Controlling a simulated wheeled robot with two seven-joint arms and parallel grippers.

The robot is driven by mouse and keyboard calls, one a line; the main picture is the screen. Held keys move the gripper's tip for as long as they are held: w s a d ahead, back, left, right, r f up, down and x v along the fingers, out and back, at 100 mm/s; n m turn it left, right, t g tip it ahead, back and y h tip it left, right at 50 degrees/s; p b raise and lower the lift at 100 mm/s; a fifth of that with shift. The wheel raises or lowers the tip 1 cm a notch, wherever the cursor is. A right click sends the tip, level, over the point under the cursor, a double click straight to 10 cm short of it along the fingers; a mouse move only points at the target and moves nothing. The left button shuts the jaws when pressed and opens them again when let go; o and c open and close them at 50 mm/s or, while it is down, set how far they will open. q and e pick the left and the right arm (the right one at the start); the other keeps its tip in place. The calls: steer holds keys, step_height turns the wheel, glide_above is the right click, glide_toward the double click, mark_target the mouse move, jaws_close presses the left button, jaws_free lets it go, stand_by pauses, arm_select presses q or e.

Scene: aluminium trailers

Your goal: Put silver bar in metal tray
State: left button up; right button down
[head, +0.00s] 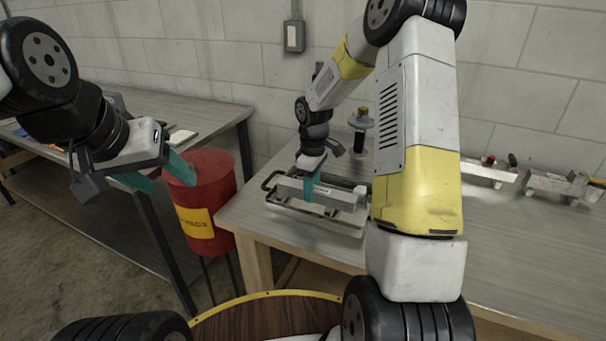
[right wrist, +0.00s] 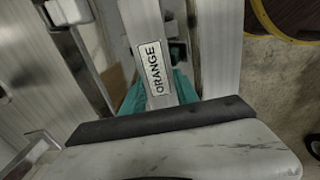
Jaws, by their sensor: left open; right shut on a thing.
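The silver bar (head: 340,196) lies lengthwise over the metal tray (head: 342,228) on the right-hand bench. My right gripper (head: 312,188) points down and is shut on the bar. In the right wrist view the bar (right wrist: 150,28) carries an "ORANGE" label and sits between the teal fingers (right wrist: 158,95). I cannot tell whether the bar touches the tray floor. The tray has dark handles, and its far side is partly hidden by the bar and my arm. My left gripper (head: 152,178) is open and empty at the left, away from the tray.
Metal fixtures (head: 487,173) (head: 562,187) sit farther right. Bare bench top lies in front of them.

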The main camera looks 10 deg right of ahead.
steer(key=shift+f, duration=0.6)
stand_by(0.4)
steer(key=c, duration=0.8)
jaws_free()
steer(key=shift+c, duration=0.2)
step_height(320, 180, up, 8)
steer(key=shift+s+r, duration=0.1)
steer(key=shift+r, duration=0.1)
steer(key=s+r+m+t, duration=0.2)
steer(key=s+r+m, duration=0.1)
steer(key=s+r, duration=0.55)
steer(key=s+a+r+m+t+y, duration=0.1)
steer(key=s+r+m+t, duration=0.3)
steer(key=s, duration=1.1)
step_height(320, 180, up, 5)
steer(key=m+y, duration=0.1)
steer(key=m, duration=0.2)
steer(key=shift+s, duration=0.35)
